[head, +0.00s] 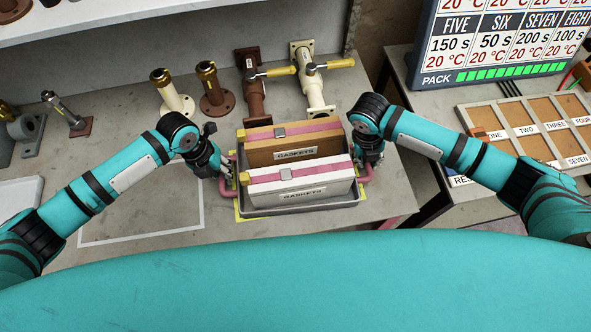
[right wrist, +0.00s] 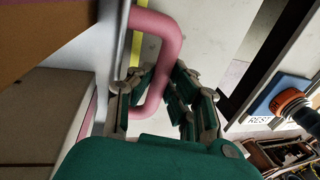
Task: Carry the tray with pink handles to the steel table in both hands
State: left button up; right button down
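The grey tray (head: 300,209) with pink handles sits at the front of the grey bench, over yellow tape marking. It holds a brown box (head: 262,156) and a white box (head: 325,186), both labelled GASKETS with pink bands. My left gripper (head: 227,178) is at the left pink handle (head: 224,190); its fingers are too small and dark to judge. My right gripper (head: 368,168) is at the right pink handle (head: 367,176). In the right wrist view, the fingers of this gripper (right wrist: 160,88) close on both sides of the handle (right wrist: 172,50).
Several pipe pieces, including a brown valve (head: 254,88) and a cream valve (head: 312,85), stand behind the tray. A white outlined area (head: 140,215) left of it is bare. At right, past a gap, another table holds a sign (head: 495,40) and a compartment board (head: 530,125).

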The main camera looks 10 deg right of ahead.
pick_arm(q)
jog(key=shift+w+r, duration=0.1)
jog(key=shift+r, duration=0.05)
grip_shut()
pick_arm(e)
jog(key=shift+w+r, duration=0.1)
